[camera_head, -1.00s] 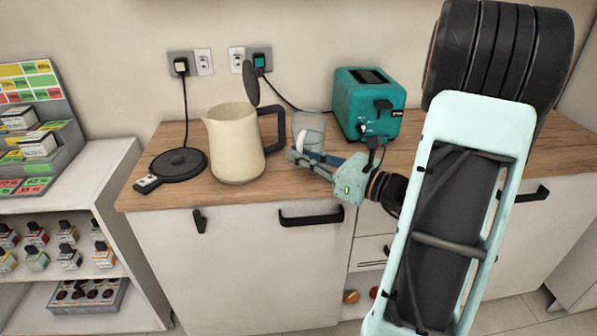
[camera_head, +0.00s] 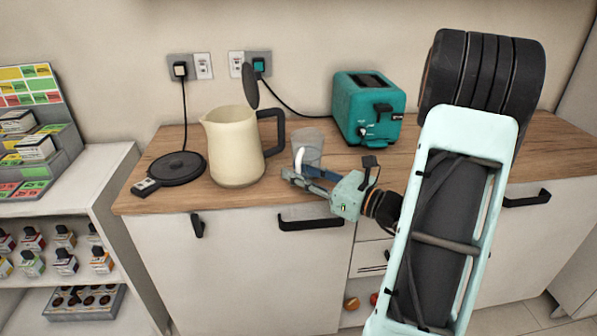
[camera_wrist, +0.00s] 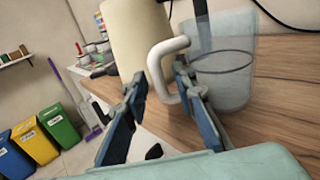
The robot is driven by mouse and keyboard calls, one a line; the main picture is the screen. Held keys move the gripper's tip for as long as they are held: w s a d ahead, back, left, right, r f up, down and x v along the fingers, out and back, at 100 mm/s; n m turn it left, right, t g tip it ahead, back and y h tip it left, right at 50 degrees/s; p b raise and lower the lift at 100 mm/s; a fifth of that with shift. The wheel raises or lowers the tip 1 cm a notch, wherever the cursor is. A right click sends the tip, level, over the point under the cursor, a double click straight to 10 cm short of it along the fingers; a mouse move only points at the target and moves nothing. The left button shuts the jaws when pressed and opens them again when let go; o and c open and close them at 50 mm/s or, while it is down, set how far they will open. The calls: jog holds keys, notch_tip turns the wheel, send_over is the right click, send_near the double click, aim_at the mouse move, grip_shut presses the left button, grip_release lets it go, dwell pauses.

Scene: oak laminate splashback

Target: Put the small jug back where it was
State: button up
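The small jug (camera_head: 309,148) is see-through with a white handle. It is upright or nearly so at the counter's front part, between the cream kettle (camera_head: 232,145) and the teal toaster (camera_head: 368,110). I cannot tell whether its base touches the wood. In the wrist view the jug (camera_wrist: 228,80) is on the right, and its white handle (camera_wrist: 157,72) lies between my two fingers. My gripper (camera_head: 298,176) reaches in from the right, its fingers closed about the handle, one inside the loop and one outside. The fingertips also show in the wrist view (camera_wrist: 158,82).
The kettle's lid stands open and its black handle faces the jug. A round black kettle base (camera_head: 178,167) is at left. The wooden counter (camera_head: 400,165) is bare in front of the toaster. Cords run to wall sockets. A shelf unit (camera_head: 100,165) stands at left.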

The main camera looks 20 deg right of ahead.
jog(key=shift+r, duration=0.1)
jog(key=shift+r, duration=0.25)
jog(key=p+v, duration=0.1)
jog(key=v, duration=1.1)
jog(key=shift+f+p, duration=0.15)
jog(key=shift+p, duration=0.2)
